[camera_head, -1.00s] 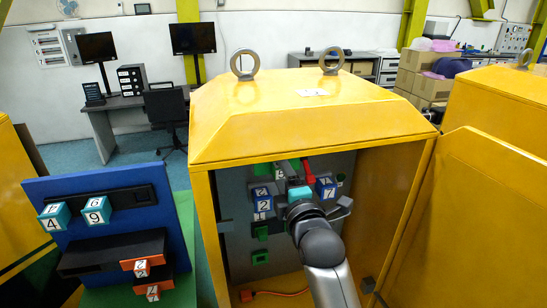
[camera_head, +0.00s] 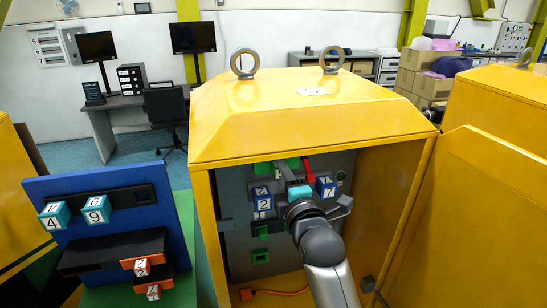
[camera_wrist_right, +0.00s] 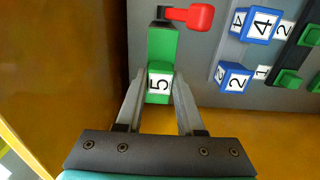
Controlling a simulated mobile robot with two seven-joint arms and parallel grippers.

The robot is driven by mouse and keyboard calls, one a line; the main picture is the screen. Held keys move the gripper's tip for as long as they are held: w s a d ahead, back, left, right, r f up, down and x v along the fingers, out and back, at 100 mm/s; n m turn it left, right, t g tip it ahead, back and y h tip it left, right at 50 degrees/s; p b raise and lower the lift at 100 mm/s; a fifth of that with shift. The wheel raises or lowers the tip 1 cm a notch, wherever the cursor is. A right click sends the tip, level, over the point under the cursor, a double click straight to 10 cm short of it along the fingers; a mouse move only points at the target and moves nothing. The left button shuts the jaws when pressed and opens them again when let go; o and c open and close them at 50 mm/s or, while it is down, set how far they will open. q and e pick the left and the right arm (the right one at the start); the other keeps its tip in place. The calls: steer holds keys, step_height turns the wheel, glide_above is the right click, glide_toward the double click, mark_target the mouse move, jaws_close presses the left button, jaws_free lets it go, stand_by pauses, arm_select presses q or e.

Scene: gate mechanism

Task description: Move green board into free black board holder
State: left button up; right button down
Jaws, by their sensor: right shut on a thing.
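The green board with a white "5" label (camera_wrist_right: 160,88) is between the fingers of my right gripper (camera_wrist_right: 159,88), which is shut on it, in the right wrist view. In the head view, my right gripper (camera_head: 297,178) reaches inside the yellow cabinet, near the grey panel (camera_head: 242,225); the fingertips and the held board are hard to make out there. Green pieces with dark surrounds (camera_head: 261,232) sit lower on the panel. Black strips (camera_wrist_right: 305,58) show at the right wrist view's edge. I cannot tell which black holder is free. My left gripper is not in view.
A red handle (camera_wrist_right: 198,16) is close to the held board. Blue numbered blocks (camera_head: 262,203) flank the gripper. The yellow cabinet (camera_head: 205,225) encloses the space. A blue stand (camera_head: 80,185) with numbered blocks is at left.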

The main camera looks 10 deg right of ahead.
steer(key=shift+s, duration=0.35)
stand_by(0.4)
steer(key=s+p, duration=0.3)
steer(key=s, duration=0.9)
steer(key=shift+s+d+p, duration=0.2)
steer(key=shift+s+p, duration=0.1)
steer(key=shift+s, duration=0.1)
stand_by(0.7)
